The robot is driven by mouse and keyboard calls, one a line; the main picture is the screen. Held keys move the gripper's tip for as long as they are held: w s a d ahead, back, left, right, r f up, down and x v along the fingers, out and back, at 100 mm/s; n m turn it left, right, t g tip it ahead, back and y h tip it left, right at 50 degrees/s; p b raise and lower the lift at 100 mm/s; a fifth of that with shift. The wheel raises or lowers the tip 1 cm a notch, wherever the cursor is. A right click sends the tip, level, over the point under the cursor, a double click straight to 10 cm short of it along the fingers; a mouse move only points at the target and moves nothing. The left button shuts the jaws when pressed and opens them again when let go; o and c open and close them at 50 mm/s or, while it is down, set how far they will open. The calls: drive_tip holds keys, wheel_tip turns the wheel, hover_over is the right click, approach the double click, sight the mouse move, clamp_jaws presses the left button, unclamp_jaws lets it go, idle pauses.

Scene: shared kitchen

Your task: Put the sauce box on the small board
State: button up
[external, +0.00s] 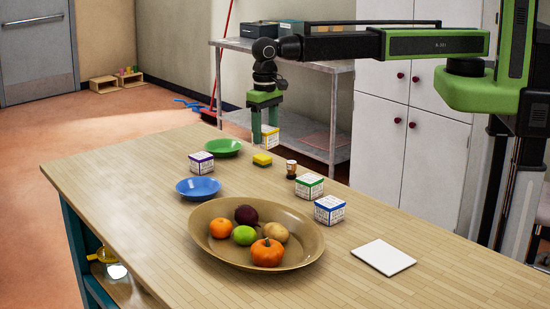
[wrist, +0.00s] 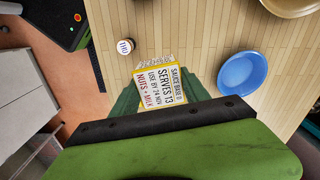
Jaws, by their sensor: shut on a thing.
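The sauce box (external: 271,138) is a white cube with yellow edging and printed text. In the wrist view the sauce box (wrist: 161,87) shows a label reading "SAUCE BASE". My gripper (external: 265,133) points down and is shut on it, holding it above the far part of the table. The green fingers of my gripper (wrist: 160,98) are on either side of it in the wrist view. The small board (external: 383,257) is a flat white rectangle on the table at the near right, bare and well away from my gripper.
Green (external: 222,147) and blue (external: 198,188) bowls lie left. A wide tan dish (external: 203,243) holds several fruits and vegetables.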

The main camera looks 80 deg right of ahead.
drive_tip(key=s+a+n, duration=0.2)
drive_tip(key=s+a, duration=0.3)
drive_tip(key=a, duration=0.4)
drive_tip(key=s+a+n, duration=0.2)
drive_tip(key=s+a, duration=0.3)
drive_tip(key=a, duration=0.3)
drive_tip(key=n+b, duration=0.3)
drive_tip(key=b, duration=0.3)
hover_over(384, 256)
drive_tip(key=f, duration=0.6)
drive_tip(key=shift+w+d, duration=0.2)
drive_tip(key=shift+d, duration=0.05)
drive_tip(key=shift+s+a, duration=0.25)
drive_tip(key=shift+a, duration=0.05)
wheel_tip(384, 256, down, 4)
drive_tip(key=b, duration=0.4)
drive_tip(key=shift+f+b, duration=0.25)
drive_tip(key=shift+b, duration=0.05)
drive_tip(key=o, duration=1.5)
drive_tip(key=shift+r, duration=0.1)
drive_tip(key=shift+r, duration=0.1)
wheel_tip(384, 256, up, 12)
drive_tip(key=p, duration=1.2)
drive_tip(key=shift+p, duration=0.3)
